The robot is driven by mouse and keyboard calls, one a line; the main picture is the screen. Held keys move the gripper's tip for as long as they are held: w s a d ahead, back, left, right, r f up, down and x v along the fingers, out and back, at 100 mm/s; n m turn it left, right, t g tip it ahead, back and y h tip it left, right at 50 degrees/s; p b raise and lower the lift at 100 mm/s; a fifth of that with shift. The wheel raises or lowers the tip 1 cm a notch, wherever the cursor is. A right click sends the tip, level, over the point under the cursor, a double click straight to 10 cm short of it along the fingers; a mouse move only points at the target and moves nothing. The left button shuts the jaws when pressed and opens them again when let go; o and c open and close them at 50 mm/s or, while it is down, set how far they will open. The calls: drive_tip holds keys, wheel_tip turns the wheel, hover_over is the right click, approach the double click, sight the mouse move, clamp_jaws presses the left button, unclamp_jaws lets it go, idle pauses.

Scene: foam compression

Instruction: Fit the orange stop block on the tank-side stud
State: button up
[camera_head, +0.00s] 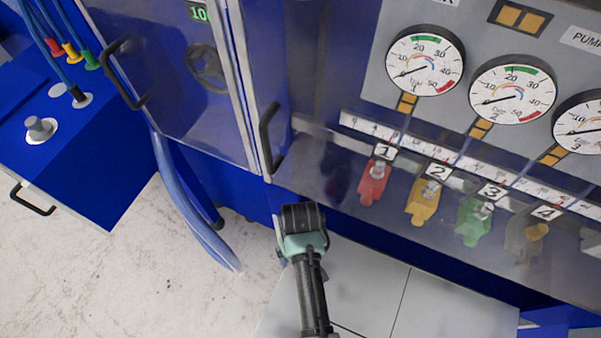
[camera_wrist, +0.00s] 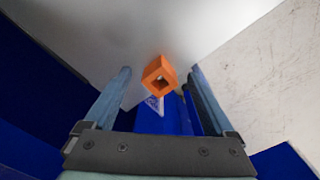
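The orange stop block (camera_wrist: 160,76) shows in the wrist view as a small block with a square hole facing the camera. It lies between the lines of my two fingers, near or beyond their tips, with a visible gap on each side. My gripper (camera_wrist: 161,69) is open, its fingers spread left and right of the block. In the head view my arm reaches up from the bottom edge, and its dark and pale green wrist hides the fingers. The block does not show there. I cannot make out the tank-side stud for certain in either view.
A panel with gauges (camera_head: 425,62) and coloured numbered levers (camera_head: 374,183) fills the right of the head view. A blue cabinet (camera_head: 185,80) with black handles stands left of centre. A blue bench (camera_head: 100,165) with a grey knob (camera_head: 39,128) and hoses (camera_head: 185,200) are further left. Pale floor lies below.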

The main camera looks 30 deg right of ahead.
wheel_tip(320, 180, up, 13)
drive_tip(key=shift+b, duration=0.35)
idle(0.4)
idle(0.5)
